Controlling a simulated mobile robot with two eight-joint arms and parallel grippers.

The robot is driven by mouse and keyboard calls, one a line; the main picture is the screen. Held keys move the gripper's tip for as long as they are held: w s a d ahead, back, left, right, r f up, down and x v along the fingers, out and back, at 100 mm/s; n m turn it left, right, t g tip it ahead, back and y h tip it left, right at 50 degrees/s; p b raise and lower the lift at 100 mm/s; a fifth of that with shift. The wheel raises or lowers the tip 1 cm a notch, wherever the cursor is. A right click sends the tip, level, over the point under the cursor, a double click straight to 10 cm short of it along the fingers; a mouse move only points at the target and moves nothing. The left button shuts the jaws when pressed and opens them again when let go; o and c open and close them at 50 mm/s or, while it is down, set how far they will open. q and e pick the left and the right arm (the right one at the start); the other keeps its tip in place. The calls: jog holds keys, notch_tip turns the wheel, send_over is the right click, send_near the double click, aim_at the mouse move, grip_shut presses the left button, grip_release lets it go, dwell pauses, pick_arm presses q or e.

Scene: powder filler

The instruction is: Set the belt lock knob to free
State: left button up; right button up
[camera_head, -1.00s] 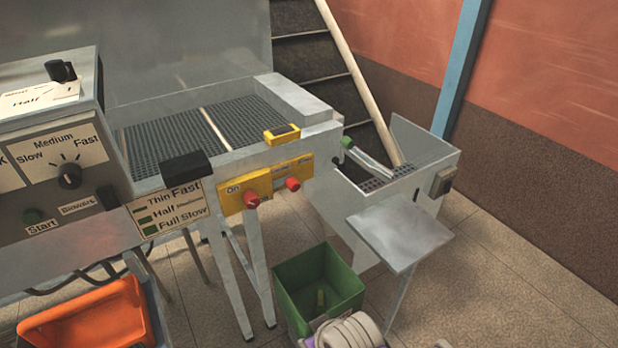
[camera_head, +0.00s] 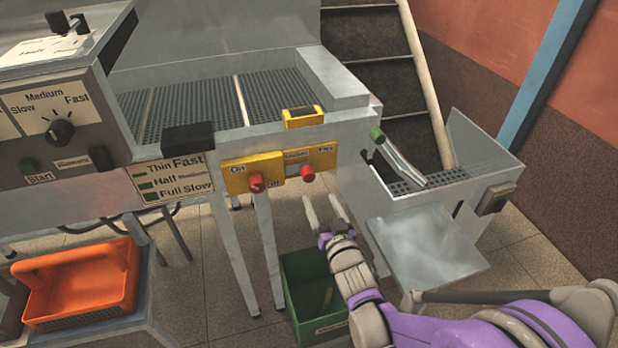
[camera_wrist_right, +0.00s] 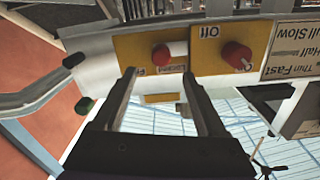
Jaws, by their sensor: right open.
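Two red knobs sit on yellow panels on the front of the grey belt table. The right red knob (camera_head: 307,173) is on a panel whose small lettering I cannot read with certainty; it looks like the belt lock knob. It also shows in the right wrist view (camera_wrist_right: 161,55). The left red knob (camera_head: 256,183) is on the On/Off panel, and it also shows in the right wrist view (camera_wrist_right: 236,55). My right gripper (camera_head: 322,199) is open and empty, just below the right knob and apart from it. In the right wrist view its fingers (camera_wrist_right: 158,76) point toward that knob.
A green bin (camera_head: 312,290) stands below my right gripper. A grey side plate (camera_head: 425,250) and a green-tipped lever (camera_head: 377,135) are to the right. A control box with a black dial (camera_head: 60,131) and an orange basket (camera_head: 85,285) are at left.

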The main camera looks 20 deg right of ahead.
aim_at(310, 178)
jog(key=w, duration=0.3)
jog(key=w+p, duration=0.1)
jog(key=w, duration=0.6)
jog(key=shift+w+a, duration=0.3)
jog(key=shift+w, duration=0.05)
grip_shut()
dwell(0.9)
